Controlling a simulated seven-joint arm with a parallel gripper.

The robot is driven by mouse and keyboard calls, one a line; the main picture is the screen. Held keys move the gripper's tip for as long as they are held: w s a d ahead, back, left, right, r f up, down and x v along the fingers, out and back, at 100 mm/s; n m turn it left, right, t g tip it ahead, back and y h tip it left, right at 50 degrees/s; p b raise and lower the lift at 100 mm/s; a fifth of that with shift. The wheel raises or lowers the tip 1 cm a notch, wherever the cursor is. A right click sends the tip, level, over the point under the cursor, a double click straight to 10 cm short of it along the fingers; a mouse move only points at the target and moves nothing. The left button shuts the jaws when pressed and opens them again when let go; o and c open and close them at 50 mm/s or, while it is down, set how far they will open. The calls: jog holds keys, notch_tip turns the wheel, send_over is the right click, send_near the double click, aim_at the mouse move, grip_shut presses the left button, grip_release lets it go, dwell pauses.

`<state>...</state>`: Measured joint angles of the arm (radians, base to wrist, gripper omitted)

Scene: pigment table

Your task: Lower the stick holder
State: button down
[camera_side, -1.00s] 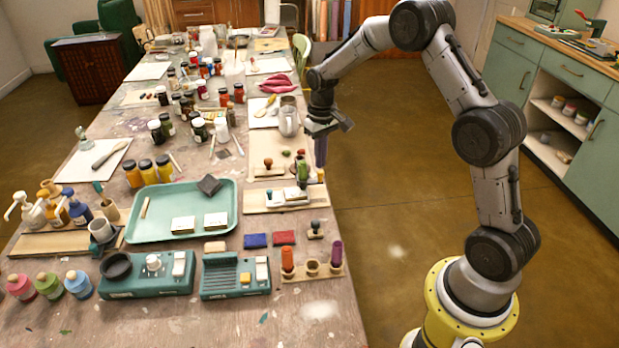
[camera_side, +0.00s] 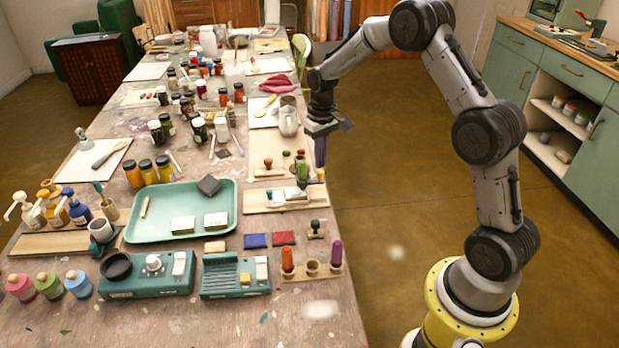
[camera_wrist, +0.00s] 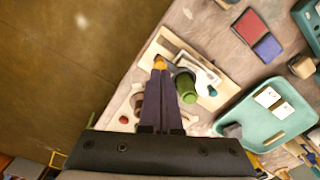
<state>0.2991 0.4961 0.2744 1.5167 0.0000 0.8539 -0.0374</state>
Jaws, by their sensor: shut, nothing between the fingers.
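My gripper (camera_side: 320,160) hangs at the table's right edge, pointing down, with its dark fingers together and nothing between them. In the wrist view my gripper (camera_wrist: 160,66) has its fingertips near a small yellow-orange knob (camera_wrist: 160,60); I cannot tell whether they touch. The knob is by the end of a pale wooden board (camera_side: 259,202) that bears a white fitting (camera_side: 291,194). An upright green cylinder (camera_wrist: 186,86) stands right of the fingers in the wrist view. I cannot tell which part is the stick holder. A separate wooden block (camera_side: 311,271) has round sockets with an orange stick (camera_side: 287,260) and a purple stick (camera_side: 336,254).
A teal tray (camera_side: 148,235) lies left of the board. A blue pad (camera_side: 256,240), a red pad (camera_side: 284,238) and a dark-handled stamp (camera_side: 315,229) lie in front. Another board with stamps is behind. The space right of the table edge is clear.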

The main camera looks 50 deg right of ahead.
aim_at(320, 171)
jog(key=shift+f, duration=1.2)
dwell(0.3)
jog(key=shift+r, duration=3.55)
